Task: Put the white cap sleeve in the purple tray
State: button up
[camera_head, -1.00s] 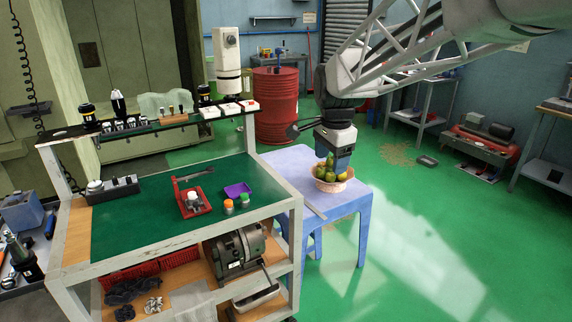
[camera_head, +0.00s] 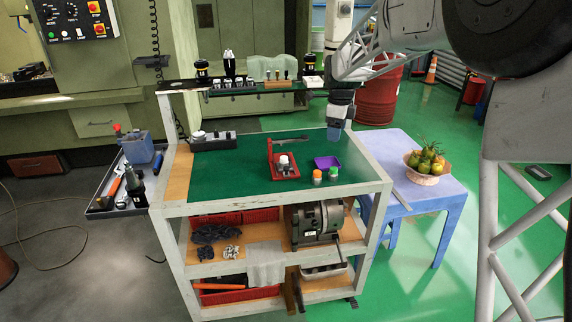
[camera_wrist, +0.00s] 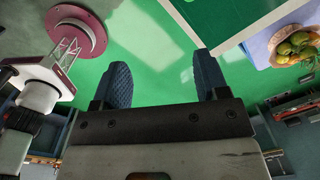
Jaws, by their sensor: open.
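My gripper (camera_head: 335,137) is above the cart's back right corner, behind and to the right of the purple tray. In the wrist view my gripper (camera_wrist: 163,78) is open, with nothing between its two dark fingers. Neither the sleeve nor the purple tray shows in the wrist view.
Orange-capped (camera_head: 317,176) and green-capped (camera_head: 333,174) pieces stand in front of the purple tray. A raised shelf (camera_head: 215,91) with tool holders runs along the cart's back. A blue table (camera_head: 405,201) with a fruit bowl (camera_head: 426,177) stands right.

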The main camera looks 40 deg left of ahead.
aim_at(284, 157)
jog(key=a+f+m, duration=0.1)
jog(key=a+f, duration=0.2)
jog(key=a, duration=0.3)
jog(key=a+f+m, duration=0.1)
jog(key=a+f, duration=0.2)
jog(key=a, duration=0.3)
jog(key=a+f+m, duration=0.1)
jog(key=a+f, duration=0.2)
jog(key=a, duration=0.4)
jog(key=shift+s+f+m, duration=0.25)
jog(key=shift+s+m, duration=0.05)
jog(key=shift+s, duration=0.1)
jog(key=shift+f, duration=0.1)
jog(key=shift+f, duration=1.25)
jog(key=shift+w+a+f, duration=0.1)
jog(key=shift+a+f, duration=0.05)
jog(key=shift+f, duration=2.45)
jog(key=c, duration=1.1)
